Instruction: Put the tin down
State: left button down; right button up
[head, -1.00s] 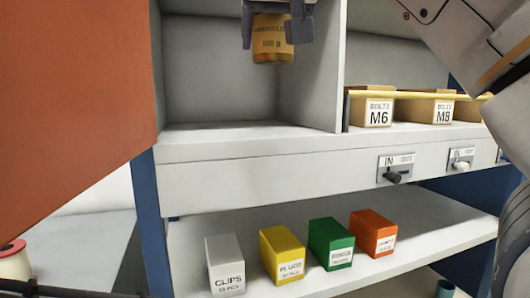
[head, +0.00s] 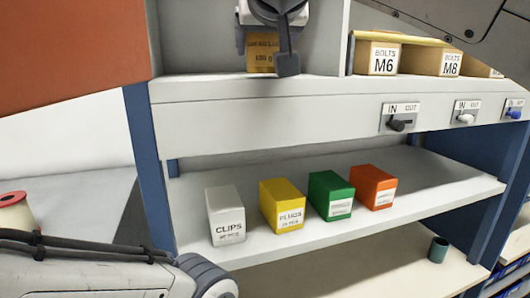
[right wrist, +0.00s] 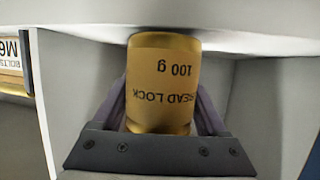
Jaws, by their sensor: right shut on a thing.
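The tin (head: 262,62) is yellow-brown with a label reading "100 g". My right gripper (head: 267,45) is shut on it, inside the open grey compartment (head: 205,45) of the upper shelf. In the right wrist view the tin (right wrist: 165,75) sits between the two fingers and appears upside down. Its base is at or very close to the compartment floor (right wrist: 235,42); I cannot tell whether they touch. My left gripper is out of view; only part of my left arm shows at bottom left of the head view.
A divider (head: 325,40) separates the compartment from boxes of bolts (head: 382,55) on the right. Switches (head: 400,122) line the shelf front. The lower shelf carries white, yellow, green and orange boxes (head: 332,195). An orange panel (head: 70,50) stands at left.

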jog(key=a+b+v, duration=0.1)
jog(key=b+v, duration=0.1)
jog(key=v, duration=0.6)
jog(key=shift+s+d, duration=0.3)
jog(key=shift+s, duration=0.15)
jog(key=shift+d+f, duration=0.1)
jog(key=shift+f, duration=0.05)
